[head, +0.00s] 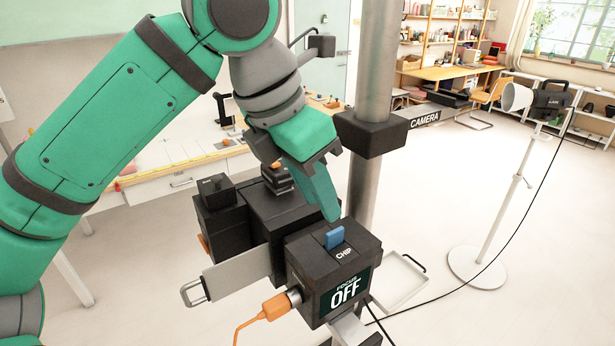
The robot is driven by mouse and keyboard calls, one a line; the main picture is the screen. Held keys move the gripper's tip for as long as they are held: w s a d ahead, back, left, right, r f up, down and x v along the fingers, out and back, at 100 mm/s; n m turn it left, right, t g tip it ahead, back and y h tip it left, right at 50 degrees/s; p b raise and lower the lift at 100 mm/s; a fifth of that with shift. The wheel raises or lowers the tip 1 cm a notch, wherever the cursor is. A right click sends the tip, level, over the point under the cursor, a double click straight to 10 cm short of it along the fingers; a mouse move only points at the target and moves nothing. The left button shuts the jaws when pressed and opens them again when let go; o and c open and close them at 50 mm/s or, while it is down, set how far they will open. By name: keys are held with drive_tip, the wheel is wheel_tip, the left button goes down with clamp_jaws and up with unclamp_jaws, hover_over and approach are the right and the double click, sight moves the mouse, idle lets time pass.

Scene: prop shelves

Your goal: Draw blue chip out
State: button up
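The blue chip (334,238) stands upright in the top of a black camera box (305,258), above the word "CHIP". Its lower part is hidden inside the box. My gripper (326,208) is green and points down, with its fingertip just above and behind the chip in the picture. I see what looks like one finger, with any other hidden behind it, so its opening does not show. I cannot tell whether it touches the chip.
The box's front screen (347,292) reads "FOCUS OFF". An orange plug (277,306) sits in its side, and a grey flap (237,272) sticks out left. A lamp stand (500,215) is at right.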

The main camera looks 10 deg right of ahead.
sight(335, 231)
drive_tip(key=x, duration=0.5)
drive_tip(key=shift+s+d+f, duration=0.1)
drive_tip(key=shift+s+f, duration=0.05)
drive_tip(key=shift+f, duration=0.15)
drive_tip(key=shift+x, duration=1)
drive_tip(key=shift+c, duration=0.3)
drive_tip(key=c, duration=0.6)
clamp_jaws()
